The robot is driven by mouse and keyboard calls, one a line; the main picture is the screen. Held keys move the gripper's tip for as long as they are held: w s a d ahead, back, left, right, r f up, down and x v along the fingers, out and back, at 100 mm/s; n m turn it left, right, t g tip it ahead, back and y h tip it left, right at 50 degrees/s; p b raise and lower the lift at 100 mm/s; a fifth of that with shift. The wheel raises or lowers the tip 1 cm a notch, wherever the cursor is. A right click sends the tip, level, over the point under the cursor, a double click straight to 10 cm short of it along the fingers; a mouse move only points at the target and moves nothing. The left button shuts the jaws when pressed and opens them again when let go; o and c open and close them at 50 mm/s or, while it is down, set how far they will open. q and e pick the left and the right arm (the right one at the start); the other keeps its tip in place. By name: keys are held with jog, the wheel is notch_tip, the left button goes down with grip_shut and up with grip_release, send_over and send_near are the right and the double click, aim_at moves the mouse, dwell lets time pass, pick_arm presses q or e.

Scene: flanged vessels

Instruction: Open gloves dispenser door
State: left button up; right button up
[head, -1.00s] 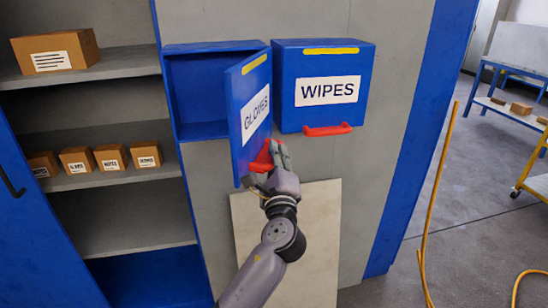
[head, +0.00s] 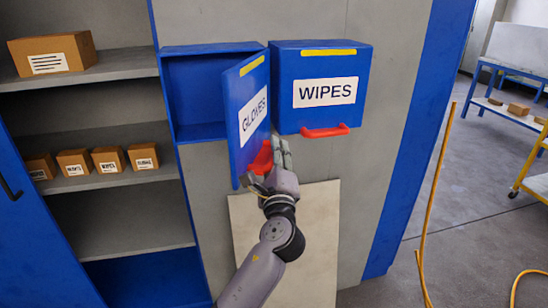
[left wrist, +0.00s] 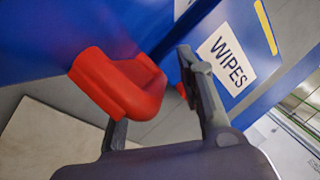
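The blue gloves dispenser (head: 195,90) is on the grey wall. Its door (head: 236,125), labelled GLOVES, is swung well out on its right side, showing an empty-looking interior. The door's red handle (head: 262,158) is near its lower edge. My left gripper (head: 264,163) is at this handle with its fingers spread. In the left wrist view, the red handle (left wrist: 125,85) lies between the fingers of the left gripper (left wrist: 155,88). The right finger stands clear of it; the left finger is partly hidden behind it, so contact is unclear. My right gripper is not in view.
A closed blue WIPES dispenser (head: 320,65) with its red handle (head: 324,131) is just right of the open door. Shelves with cardboard boxes (head: 76,162) stand to the left. A pale panel (head: 320,240) is on the wall below. Open floor (head: 450,220) lies to the right.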

pick_arm(q)
notch_tip(320, 180, up, 10)
jog(key=shift+w+r, duration=0.1)
jog(key=shift+w, duration=0.05)
jog(key=shift+a, duration=0.1)
jog(key=shift+g, duration=0.6)
notch_tip(320, 180, down, 8)
jog(key=shift+r+p, duration=0.25)
jog(key=shift+p, duration=0.05)
jog(key=s+f, duration=0.2)
jog(key=s, duration=0.7)
jog(key=s+f+p, duration=0.1)
jog(key=s+f, duration=0.1)
jog(key=s, duration=0.8)
jog(key=shift+s+f, duration=0.15)
jog(key=shift+s, duration=0.15)
